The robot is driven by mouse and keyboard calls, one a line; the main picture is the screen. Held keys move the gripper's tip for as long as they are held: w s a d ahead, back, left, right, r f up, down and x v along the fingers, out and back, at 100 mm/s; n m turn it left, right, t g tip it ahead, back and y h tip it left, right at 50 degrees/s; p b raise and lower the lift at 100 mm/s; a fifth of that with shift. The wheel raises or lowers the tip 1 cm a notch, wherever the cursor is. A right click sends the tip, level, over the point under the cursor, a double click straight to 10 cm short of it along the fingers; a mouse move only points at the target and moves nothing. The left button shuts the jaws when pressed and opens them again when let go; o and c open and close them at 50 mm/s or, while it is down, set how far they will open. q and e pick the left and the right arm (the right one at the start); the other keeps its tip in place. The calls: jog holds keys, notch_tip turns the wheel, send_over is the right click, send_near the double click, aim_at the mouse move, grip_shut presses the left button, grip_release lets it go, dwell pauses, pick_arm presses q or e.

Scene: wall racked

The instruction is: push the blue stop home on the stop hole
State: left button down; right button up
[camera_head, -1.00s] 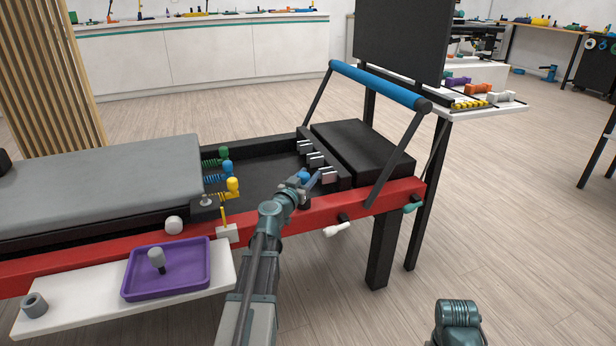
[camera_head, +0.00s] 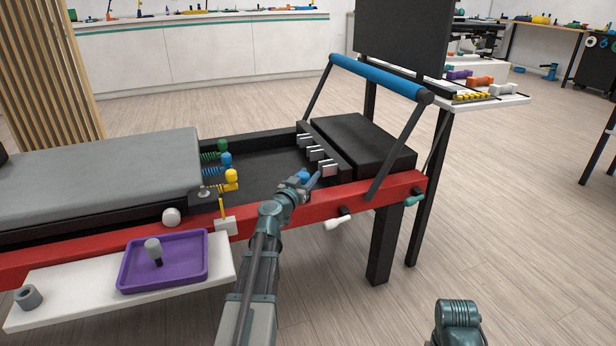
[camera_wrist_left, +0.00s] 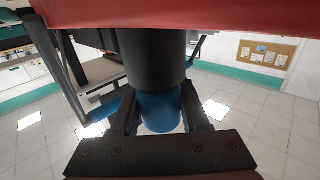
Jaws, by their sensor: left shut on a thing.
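My left gripper (camera_head: 308,179) is at the near red rail (camera_head: 320,192) of the bench, close to its right end. In the left wrist view, its two dark fingers are shut on the blue stop (camera_wrist_left: 160,112). The stop lines up with a wide black cylinder (camera_wrist_left: 152,58) against the red rail. I cannot tell whether that cylinder is the stop's collar or a fitting around the hole. The stop hole itself is hidden, so how deep the stop sits does not show.
A white handle (camera_head: 338,222) and a teal handle (camera_head: 413,200) stick out of the rail to the right. A blue padded bar (camera_head: 375,78) rises above. A purple tray (camera_head: 205,270) rests on a white shelf at lower left.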

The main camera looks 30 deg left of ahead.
pick_arm(q)
jog(key=shift+f, duration=0.35)
pick_arm(e)
jog(key=shift+f, duration=0.35)
pick_arm(q)
jog(key=shift+c, duration=1.6)
grip_release()
jog(key=shift+s, duration=0.1)
